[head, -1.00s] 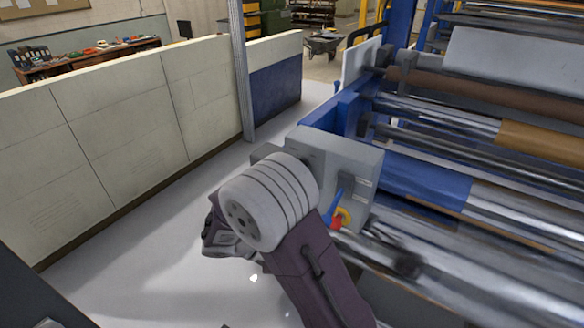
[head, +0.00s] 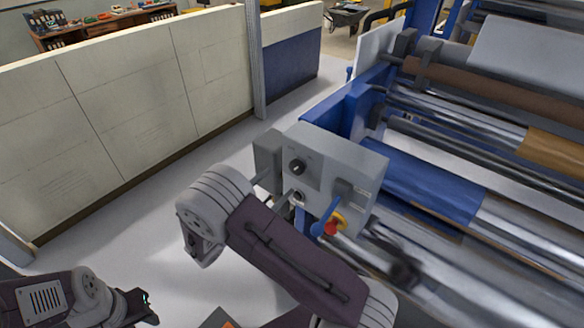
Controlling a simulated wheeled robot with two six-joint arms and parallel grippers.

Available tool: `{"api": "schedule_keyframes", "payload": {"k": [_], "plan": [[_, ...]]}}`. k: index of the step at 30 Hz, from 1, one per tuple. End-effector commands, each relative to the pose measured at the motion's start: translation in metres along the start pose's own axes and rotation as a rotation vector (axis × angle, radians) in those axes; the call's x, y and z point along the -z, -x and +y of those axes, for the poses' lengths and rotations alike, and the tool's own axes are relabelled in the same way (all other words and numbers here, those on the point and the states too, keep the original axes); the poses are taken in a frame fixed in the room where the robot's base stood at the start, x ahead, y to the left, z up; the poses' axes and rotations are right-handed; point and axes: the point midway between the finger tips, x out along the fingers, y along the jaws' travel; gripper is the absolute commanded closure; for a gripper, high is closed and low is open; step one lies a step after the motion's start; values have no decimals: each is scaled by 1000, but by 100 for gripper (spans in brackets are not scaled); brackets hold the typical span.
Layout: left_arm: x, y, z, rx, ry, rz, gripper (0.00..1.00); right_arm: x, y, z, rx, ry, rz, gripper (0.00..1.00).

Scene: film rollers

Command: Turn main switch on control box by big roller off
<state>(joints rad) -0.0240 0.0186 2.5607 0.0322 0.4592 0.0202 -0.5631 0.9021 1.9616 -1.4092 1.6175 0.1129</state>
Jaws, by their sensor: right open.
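The grey control box (head: 338,172) stands at the end of the big roller machine. Its face has a black rotary knob (head: 297,167), a small round metal-rimmed control (head: 298,197) below it, a blue handle (head: 325,217) and a red-and-yellow control (head: 333,227). I cannot read its labels. My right gripper (head: 275,189) is open, its slim fingers pointing at the box's left part near the metal-rimmed control; my arm hides its body. I cannot tell whether it touches. My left gripper (head: 143,306) is at the lower left, far from the box; its jaws are unclear.
Metal rollers and a blue roller section (head: 420,185) fill the right side. A cream partition wall (head: 140,110) runs along the left. Light floor (head: 140,235) is clear between wall and machine. A cluttered workbench (head: 105,25) stands behind the wall.

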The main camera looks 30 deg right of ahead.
Motion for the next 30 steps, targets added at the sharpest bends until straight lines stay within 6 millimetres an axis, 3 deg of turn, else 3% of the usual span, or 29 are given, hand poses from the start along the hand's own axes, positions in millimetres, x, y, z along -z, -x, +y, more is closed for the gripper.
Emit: {"api": "schedule_keyframes", "payload": {"k": [3,9,19,20,26,30], "plan": [[2,17,0,0,0,1,64,-6,-28,0,7,3,-2,32],[3,28,1,0,-1,1,64,-3,-59,0,5,2,-1,32],[3,28,1,0,0,1,64,0,-66,-1,2,0,0,32],[3,28,1,0,0,1,64,0,-66,-1,3,0,0,38],[3,28,1,0,-1,1,64,0,-66,0,3,0,0,93],[3,28,1,0,-1,1,64,-1,-66,-1,3,0,0,94]]}}
